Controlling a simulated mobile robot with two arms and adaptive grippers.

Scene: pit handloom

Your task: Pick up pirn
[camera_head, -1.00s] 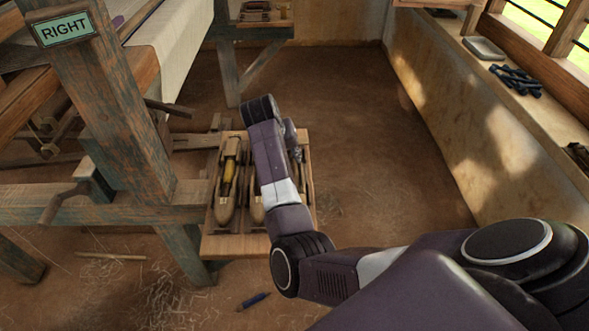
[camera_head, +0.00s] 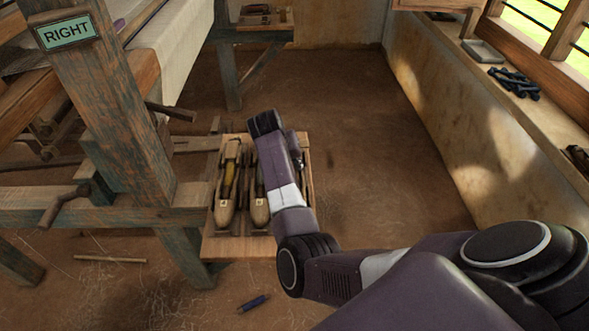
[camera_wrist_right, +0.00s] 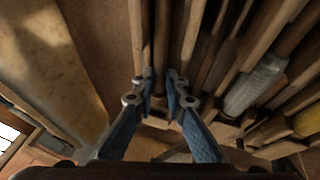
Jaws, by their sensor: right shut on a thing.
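A wooden tray (camera_head: 238,246) holds several boat shuttles side by side in the head view. A yellow-wound pirn (camera_head: 229,172) lies in the left shuttle (camera_head: 225,212). In the wrist view, a pale-wound pirn (camera_wrist_right: 256,84) and the yellow one (camera_wrist_right: 308,121) lie to the right of the fingers. My right gripper (camera_wrist_right: 157,88) points down at the right part of the tray. Its blue fingers are shut on a slender wooden piece (camera_wrist_right: 160,35), apparently a bare pirn; its lower end is hard to make out. In the head view my right wrist hides the grip. My left gripper is out of view.
The loom's blue-worn post (camera_head: 115,110) and side beam (camera_head: 120,206) stand left of the tray. A low wall with a ledge (camera_head: 465,45) runs along the right. A blue item (camera_head: 254,303) lies on the floor in front. Floor between tray and wall is clear.

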